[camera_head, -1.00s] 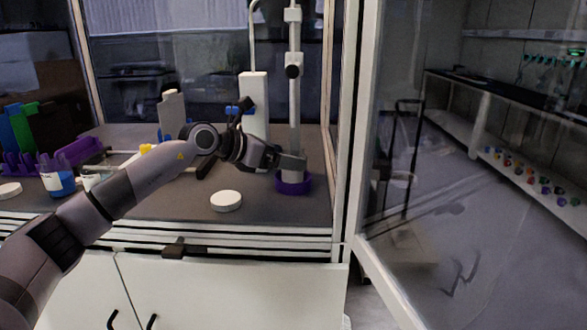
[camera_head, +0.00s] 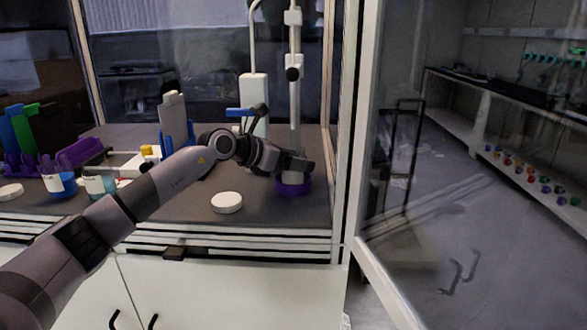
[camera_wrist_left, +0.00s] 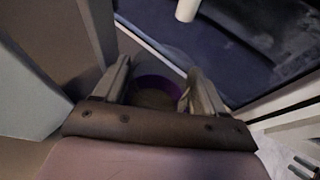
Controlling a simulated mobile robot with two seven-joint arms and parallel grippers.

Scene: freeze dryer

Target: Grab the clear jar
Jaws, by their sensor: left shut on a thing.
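The clear jar (camera_head: 293,178) shows as a pale, see-through body just above a purple ring-shaped base (camera_head: 294,188), at the right end of the bench inside the cabinet. My left gripper (camera_head: 297,165) reaches in from the left and is shut on the jar's upper part. The fingers hide part of the jar. In the left wrist view, the two fingers (camera_wrist_left: 158,92) stand on either side of the jar, with the purple ring (camera_wrist_left: 158,82) visible between them. I cannot tell whether the jar is lifted. My right gripper is not in view.
A white round lid (camera_head: 227,202) lies on the bench in front of my arm. A vertical stand (camera_head: 295,100) rises behind the jar. Bottles (camera_head: 60,185) and purple racks (camera_head: 82,151) are at left. The open glass door (camera_head: 375,180) is at right.

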